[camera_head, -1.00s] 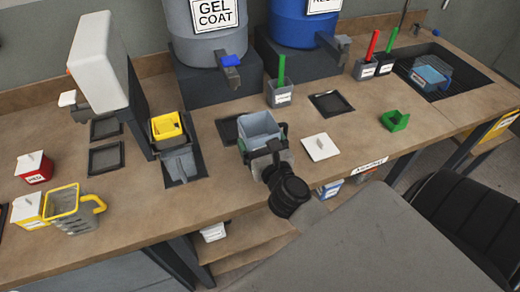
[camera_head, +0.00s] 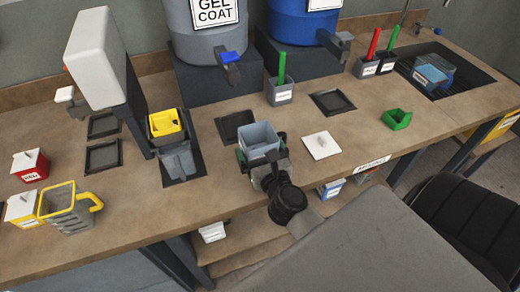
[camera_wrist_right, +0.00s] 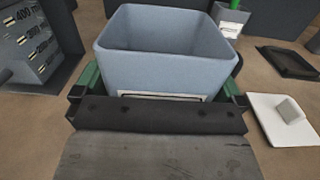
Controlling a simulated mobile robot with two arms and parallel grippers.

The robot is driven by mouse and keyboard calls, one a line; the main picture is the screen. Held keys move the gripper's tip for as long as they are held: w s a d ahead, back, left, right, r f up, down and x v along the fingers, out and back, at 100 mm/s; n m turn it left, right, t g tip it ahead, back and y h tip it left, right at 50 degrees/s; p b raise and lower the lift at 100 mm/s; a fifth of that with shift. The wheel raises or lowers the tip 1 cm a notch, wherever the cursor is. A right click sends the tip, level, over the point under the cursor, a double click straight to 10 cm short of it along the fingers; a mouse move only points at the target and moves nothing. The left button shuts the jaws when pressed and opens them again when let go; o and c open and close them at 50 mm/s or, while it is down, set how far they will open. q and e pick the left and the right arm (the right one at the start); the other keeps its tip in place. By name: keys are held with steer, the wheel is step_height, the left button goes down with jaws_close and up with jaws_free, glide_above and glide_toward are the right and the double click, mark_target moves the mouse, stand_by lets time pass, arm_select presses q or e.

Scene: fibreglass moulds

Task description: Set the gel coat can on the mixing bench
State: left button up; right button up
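The gel coat can appears to be the open grey-blue can (camera_head: 259,138), upright and empty at the bench's front middle. It looks to be resting on the mixing bench (camera_head: 330,185). In the right wrist view the can (camera_wrist_right: 165,62) fills the upper middle, its front label mostly hidden by my gripper. My right gripper (camera_head: 263,157) is around the can, one finger on each side. The green inner faces of the fingers show beside the can walls in the wrist view (camera_wrist_right: 160,90), and the gripper looks open. My left gripper is not in view.
A dark square recess (camera_head: 234,126) lies behind the can, and a white lid (camera_head: 321,146) lies to its right. A green scoop (camera_head: 397,119) sits farther right. The gel coat drum (camera_head: 208,40) stands behind.

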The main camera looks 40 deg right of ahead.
steer(key=shift+r, duration=0.1)
steer(key=b+v, duration=0.4)
steer(key=v, duration=0.8)
steer(key=shift+r, duration=0.1)
stand_by(0.9)
